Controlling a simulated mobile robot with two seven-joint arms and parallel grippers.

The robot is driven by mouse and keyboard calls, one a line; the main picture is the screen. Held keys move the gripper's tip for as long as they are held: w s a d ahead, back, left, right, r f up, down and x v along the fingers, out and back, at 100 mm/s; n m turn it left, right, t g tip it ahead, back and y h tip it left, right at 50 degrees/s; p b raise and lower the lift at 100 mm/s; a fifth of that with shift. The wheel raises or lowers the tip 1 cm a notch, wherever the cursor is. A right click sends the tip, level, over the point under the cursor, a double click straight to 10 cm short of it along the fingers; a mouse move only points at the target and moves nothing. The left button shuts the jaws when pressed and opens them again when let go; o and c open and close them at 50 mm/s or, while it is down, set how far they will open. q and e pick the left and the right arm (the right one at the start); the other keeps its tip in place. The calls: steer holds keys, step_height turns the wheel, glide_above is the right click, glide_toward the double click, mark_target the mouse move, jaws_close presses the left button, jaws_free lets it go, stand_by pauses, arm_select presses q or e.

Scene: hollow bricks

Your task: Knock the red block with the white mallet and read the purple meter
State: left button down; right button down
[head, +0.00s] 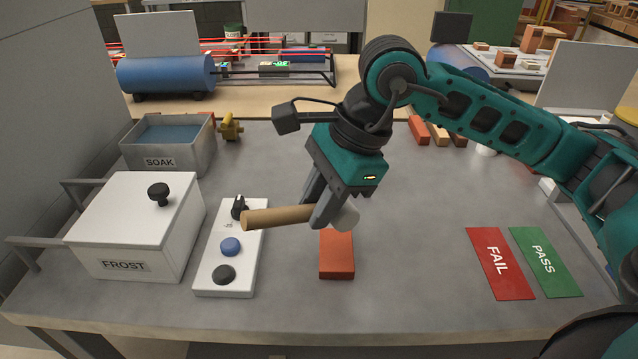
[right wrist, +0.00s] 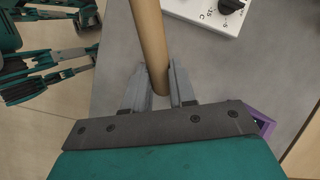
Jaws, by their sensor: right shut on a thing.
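My right gripper (head: 322,212) is shut on the wooden handle of the white mallet (head: 345,216). The handle points left, and the white head sits just right of the fingers. The red block (head: 337,262) stands on the table just below the mallet head, its far part hidden by head and fingers. In the right wrist view the handle (right wrist: 150,45) runs between the fingers (right wrist: 160,90); the mallet head is hidden. A purple thing (right wrist: 262,121), perhaps the meter, shows partly beside the gripper there. I cannot read it.
A white FROST box (head: 130,225) and a white panel with knobs (head: 232,275) stand left. A grey SOAK bin (head: 205,148) and a yellow valve-like thing (head: 230,127) are behind. Red FAIL (head: 497,275) and green PASS (head: 550,275) mats lie right. Table space before the mats is clear.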

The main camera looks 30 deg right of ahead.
steer(key=shift+f+b, duration=0.35)
steer(key=shift+f, duration=0.15)
step_height(320, 180, down, 4)
steer(key=shift+r+b, duration=0.2)
steer(key=shift+b, duration=1)
steer(key=shift+f+b, duration=0.3)
steer(key=shift+f, duration=0.2)
arm_select(q)
steer(key=shift+w+d+f, duration=0.2)
steer(key=shift+d+f, duration=0.1)
steer(key=shift+d, duration=0.15)
steer(key=shift+w+d+f, duration=0.15)
steer(key=shift+d+f, duration=0.15)
steer(key=shift+d, duration=0.15)
steer(key=shift+a+f, duration=0.15)
steer(key=shift+f, duration=0.2)
arm_select(e)
steer(key=shift+f, duration=0.15)
arm_select(q)
steer(key=shift+f+b, duration=0.35)
steer(key=shift+b, duration=0.15)
arm_select(e)
steer(key=shift+f, duration=0.4)
arm_select(q)
steer(key=shift+r, duration=0.1)
steer(key=shift+f+b, duration=0.3)
steer(key=shift+f, duration=0.15)
arm_select(e)
steer(key=shift+s+f, duration=0.1)
